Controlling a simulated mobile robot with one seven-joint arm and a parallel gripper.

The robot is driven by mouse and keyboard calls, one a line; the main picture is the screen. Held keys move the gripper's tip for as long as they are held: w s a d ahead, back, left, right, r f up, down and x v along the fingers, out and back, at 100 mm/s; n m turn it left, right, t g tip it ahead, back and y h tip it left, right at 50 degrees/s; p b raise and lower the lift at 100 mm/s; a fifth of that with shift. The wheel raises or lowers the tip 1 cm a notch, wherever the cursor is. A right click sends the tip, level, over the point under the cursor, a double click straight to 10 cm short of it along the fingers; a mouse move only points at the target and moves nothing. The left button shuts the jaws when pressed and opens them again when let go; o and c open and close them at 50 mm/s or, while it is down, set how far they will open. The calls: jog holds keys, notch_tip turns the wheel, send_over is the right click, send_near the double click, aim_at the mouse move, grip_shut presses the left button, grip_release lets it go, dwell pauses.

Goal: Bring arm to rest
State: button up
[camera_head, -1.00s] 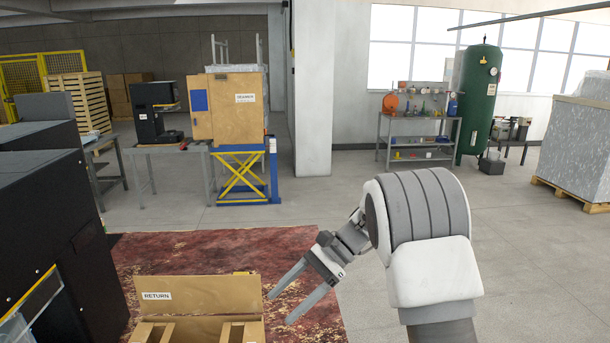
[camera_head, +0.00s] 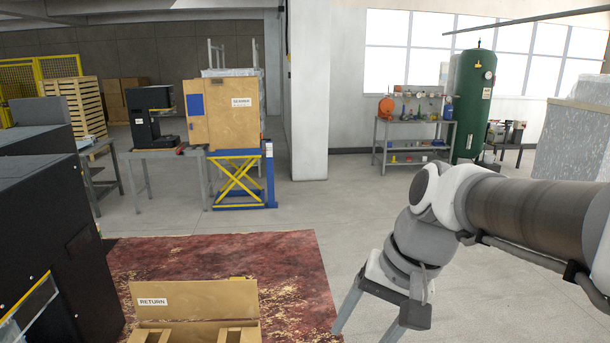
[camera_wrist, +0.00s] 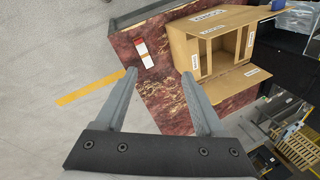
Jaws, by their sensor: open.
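My gripper (camera_head: 364,335) is at the lower right of the head view, pointing down with its two fingers spread. It is open, and nothing shows between its fingers. My arm comes in from the right edge behind it. In the wrist view both fingers of my gripper (camera_wrist: 158,73) stand apart over the reddish patterned mat and grey floor. The fingertips touch nothing that I can see.
The cardboard RETURN box (camera_head: 195,300) stands open at the bottom of the head view and also shows in the wrist view (camera_wrist: 215,35). The reddish mat (camera_head: 220,262) lies around it. A small red-and-white item (camera_wrist: 144,54) lies on the mat. Black machines (camera_head: 40,220) stand left. Grey floor is clear.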

jog(key=s+d+n+t+h, duration=0.3)
jog(key=s+d+t, duration=0.1)
jog(key=s+d, duration=0.1)
jog(key=shift+s+d, duration=0.35)
jog(key=shift+s, duration=0.55)
jog(key=c, duration=0.3)
jog(key=shift+d, duration=0.15)
jog(key=shift+c, duration=0.2)
